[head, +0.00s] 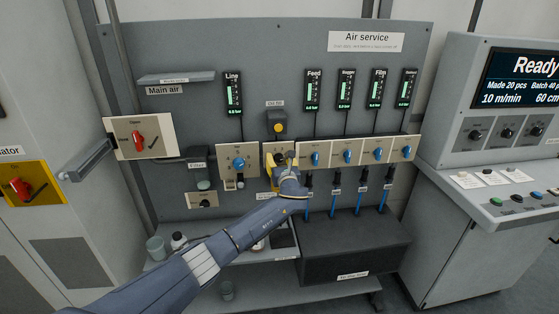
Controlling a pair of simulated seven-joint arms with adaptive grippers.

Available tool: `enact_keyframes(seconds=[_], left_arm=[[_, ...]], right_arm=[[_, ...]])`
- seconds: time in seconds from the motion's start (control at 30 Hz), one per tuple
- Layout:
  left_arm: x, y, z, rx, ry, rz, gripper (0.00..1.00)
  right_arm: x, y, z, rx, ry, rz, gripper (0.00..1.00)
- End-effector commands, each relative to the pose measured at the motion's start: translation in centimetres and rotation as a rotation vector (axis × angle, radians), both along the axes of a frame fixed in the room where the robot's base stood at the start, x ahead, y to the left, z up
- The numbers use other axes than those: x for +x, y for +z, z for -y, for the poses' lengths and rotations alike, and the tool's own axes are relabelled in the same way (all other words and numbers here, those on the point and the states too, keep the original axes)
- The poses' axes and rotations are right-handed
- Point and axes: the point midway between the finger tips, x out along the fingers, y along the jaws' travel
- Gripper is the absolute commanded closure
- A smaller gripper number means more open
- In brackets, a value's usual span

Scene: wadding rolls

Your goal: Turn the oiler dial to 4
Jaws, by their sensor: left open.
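My left gripper (279,164) is at the row of cream dial plates in the middle of the grey panel, its arm reaching in from the lower left. It is open, with its fingers in front of the plate (268,147) below a dark unit with a yellow knob (278,128). A small dark dial on that plate is mostly hidden by the gripper. I cannot read its setting or tell whether the fingers touch it. My right gripper is out of view.
A blue knob (239,163) sits on the plate to the left; several smaller blue knobs line the right. A Main air plate with a red handle (138,141) is further left. A dark box (345,245) stands below, and a control console (495,160) at the right.

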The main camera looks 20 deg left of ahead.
Motion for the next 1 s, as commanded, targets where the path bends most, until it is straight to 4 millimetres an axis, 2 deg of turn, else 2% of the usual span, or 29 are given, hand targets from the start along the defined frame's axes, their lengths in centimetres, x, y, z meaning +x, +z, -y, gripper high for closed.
enact_keyframes(seconds=[0.23,0.67,0.87,1.0], left_arm=[[0.0,0.01,0.01,0.0,0.0,0.0,0.5],[0.0,0.02,0.02,0.0,0.0,0.0,1.0],[0.01,0.06,0.06,-0.012,-0.001,0.006,1.0],[-0.01,0.07,0.13,-0.117,-0.001,0.053,1.0]], right_arm=[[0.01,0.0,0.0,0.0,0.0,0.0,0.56],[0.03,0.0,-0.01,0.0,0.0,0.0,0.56],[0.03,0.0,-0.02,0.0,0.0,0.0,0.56],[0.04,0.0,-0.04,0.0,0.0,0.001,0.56]])
